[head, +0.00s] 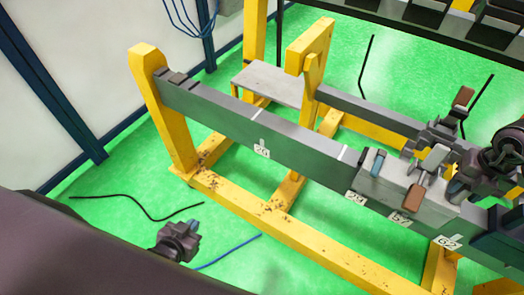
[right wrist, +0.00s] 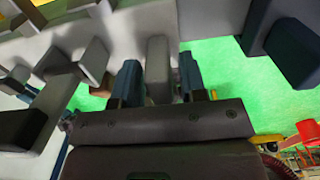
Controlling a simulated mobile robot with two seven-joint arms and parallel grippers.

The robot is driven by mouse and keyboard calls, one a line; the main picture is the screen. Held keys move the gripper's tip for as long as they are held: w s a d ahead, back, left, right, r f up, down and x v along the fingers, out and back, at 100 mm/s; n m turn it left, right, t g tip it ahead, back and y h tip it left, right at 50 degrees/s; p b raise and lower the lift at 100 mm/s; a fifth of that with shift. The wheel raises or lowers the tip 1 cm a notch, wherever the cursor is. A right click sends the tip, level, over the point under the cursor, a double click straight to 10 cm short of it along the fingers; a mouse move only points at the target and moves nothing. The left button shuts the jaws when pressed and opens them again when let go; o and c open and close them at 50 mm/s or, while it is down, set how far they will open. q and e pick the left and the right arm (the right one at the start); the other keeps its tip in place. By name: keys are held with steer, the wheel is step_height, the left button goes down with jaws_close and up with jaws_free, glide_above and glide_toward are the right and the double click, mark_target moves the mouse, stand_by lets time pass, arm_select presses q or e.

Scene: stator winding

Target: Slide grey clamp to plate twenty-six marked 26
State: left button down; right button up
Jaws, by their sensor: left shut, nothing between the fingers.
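The grey clamp (head: 402,192) sits over the dark rail (head: 300,144), toward the right in the head view. It has a light grey lever (head: 436,158) and a blue-and-dark part at its left end. My right gripper (right wrist: 160,84) has its two blue fingers on either side of a grey upright bar (right wrist: 158,62), with thin gaps visible. In the head view its arm is beside the clamp's right end. A white number plate (head: 262,152), probably 26 but hard to read, is on the rail left of the clamp. My left gripper (head: 178,242) is shut and empty at lower left.
The rail between the clamp and that plate looks clear, with a pale line across it. More number plates (head: 356,198) hang along the rail's front. A yellow frame (head: 270,212) carries the rail. A second rail (head: 365,112) with dark fixtures runs behind.

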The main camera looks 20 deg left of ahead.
mark_target(364, 158)
steer(key=shift+c, duration=0.5)
steer(key=shift+w+a, duration=0.45)
steer(key=shift+a, duration=1.4)
steer(key=shift+w+a, duration=0.45)
steer(key=shift+a, duration=1.4)
steer(key=shift+w+a, duration=0.45)
steer(key=shift+a, duration=1.4)
steer(key=shift+w+a, duration=0.2)
steer(key=shift+a, duration=0.65)
steer(key=shift+w+a, duration=0.2)
steer(key=shift+a, duration=0.65)
steer(key=shift+w+a, duration=0.2)
steer(key=shift+a, duration=0.65)
